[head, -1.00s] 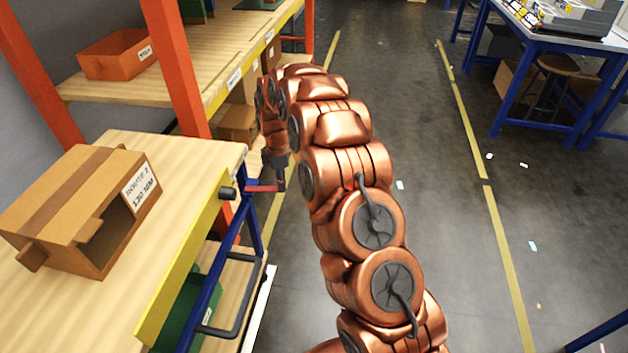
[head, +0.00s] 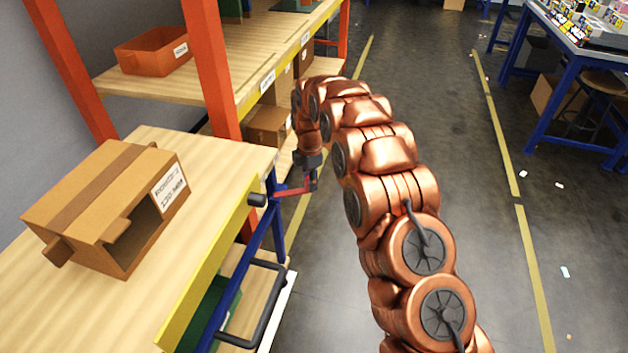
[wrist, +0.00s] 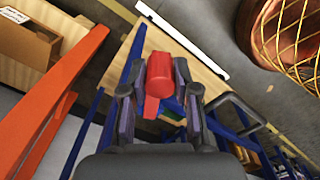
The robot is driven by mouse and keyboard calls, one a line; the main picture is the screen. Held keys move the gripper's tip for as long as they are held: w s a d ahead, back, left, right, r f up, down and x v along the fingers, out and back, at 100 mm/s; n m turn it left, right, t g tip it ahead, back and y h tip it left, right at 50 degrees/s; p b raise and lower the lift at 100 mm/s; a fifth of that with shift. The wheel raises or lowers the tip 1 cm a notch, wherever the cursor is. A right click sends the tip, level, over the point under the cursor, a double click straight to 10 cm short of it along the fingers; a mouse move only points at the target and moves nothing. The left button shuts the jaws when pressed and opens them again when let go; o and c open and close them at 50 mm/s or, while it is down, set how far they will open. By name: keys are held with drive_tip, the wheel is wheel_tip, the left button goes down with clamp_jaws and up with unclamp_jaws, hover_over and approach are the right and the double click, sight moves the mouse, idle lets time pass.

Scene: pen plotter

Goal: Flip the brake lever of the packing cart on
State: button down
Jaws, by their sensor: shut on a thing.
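The packing cart has a wooden top with a yellow front edge (head: 222,262), blue legs and a black push handle (head: 262,318). Its red brake lever (head: 290,191) sticks out sideways from the blue corner post, beside a black round knob (head: 257,199). My gripper (head: 312,184) hangs down at the lever's outer end, to the right of the cart. In the wrist view the red lever (wrist: 160,72) lies between the two fingers of my gripper (wrist: 158,95), which are shut on it. The lever's pivot is hard to make out.
An open cardboard box (head: 95,205) stands on the cart top. Behind the cart is an orange-posted shelf rack (head: 215,65) with an orange bin (head: 152,52). Open grey floor (head: 460,190) lies to the right, up to a blue-legged bench (head: 570,110).

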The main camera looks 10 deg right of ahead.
drive_tip(key=shift+a, duration=0.25)
drive_tip(key=c, duration=1.1)
unclamp_jaws()
drive_tip(key=shift+o, duration=1.3)
drive_tip(key=shift+d, duration=0.15)
wheel_tip(320, 180, up, 12)
